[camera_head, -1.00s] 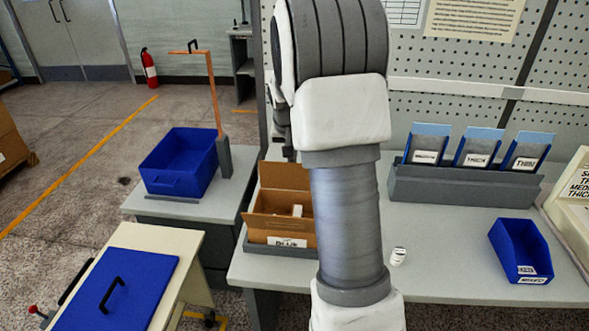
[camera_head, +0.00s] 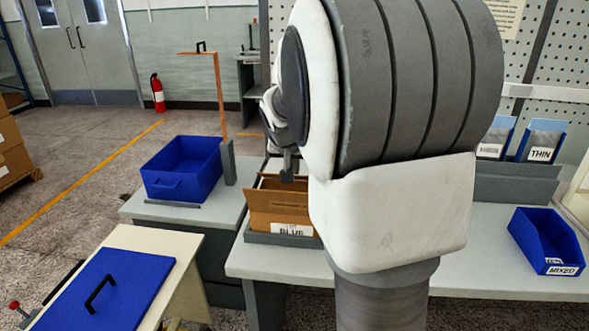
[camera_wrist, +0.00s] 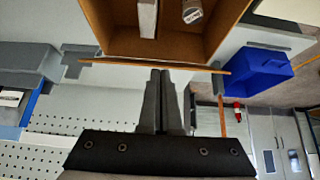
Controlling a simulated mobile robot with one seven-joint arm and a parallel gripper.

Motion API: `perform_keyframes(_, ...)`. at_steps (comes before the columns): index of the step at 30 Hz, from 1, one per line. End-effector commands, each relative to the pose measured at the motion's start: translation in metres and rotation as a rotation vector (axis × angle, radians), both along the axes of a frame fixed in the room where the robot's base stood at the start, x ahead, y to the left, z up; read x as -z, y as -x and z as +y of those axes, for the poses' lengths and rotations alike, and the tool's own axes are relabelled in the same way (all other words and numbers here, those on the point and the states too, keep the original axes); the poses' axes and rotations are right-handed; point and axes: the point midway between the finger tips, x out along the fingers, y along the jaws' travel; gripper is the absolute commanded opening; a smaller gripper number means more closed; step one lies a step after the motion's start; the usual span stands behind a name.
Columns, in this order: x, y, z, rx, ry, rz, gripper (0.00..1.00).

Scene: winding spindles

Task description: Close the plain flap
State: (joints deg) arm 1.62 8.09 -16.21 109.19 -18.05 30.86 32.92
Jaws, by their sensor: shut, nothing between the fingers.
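An open cardboard box (camera_head: 259,218) with a white BLUE label stands on the worktable, left of my arm. Its near flap (camera_head: 278,202) and far flap (camera_head: 285,182) both stand up. I cannot tell which is the plain flap. In the wrist view the box (camera_wrist: 205,49) is at the top, with a pale bar and a cylinder inside. A flap (camera_wrist: 125,65) shows nearly edge-on along its rim. My gripper (camera_wrist: 163,73) is shut and empty, its tips close to that flap; contact is unclear. In the head view, my gripper (camera_head: 287,172) hangs over the box's far side.
A blue bin (camera_head: 180,168) and an orange post (camera_head: 220,95) stand on the side table at left. A blue lid with a handle (camera_head: 110,285) lies front left. A blue MIXED bin (camera_head: 545,240) and labelled holders (camera_head: 515,180) are at right.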

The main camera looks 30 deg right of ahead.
Motion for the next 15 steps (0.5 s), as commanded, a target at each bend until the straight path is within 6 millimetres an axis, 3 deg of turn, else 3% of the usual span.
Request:
perform_keyframes(1,0.01,0.003,0.003,-0.002,0.0,-0.001,0.0)
perform_keyframes(15,0.04,0.022,0.017,0.0,0.0,0.0,0.0)
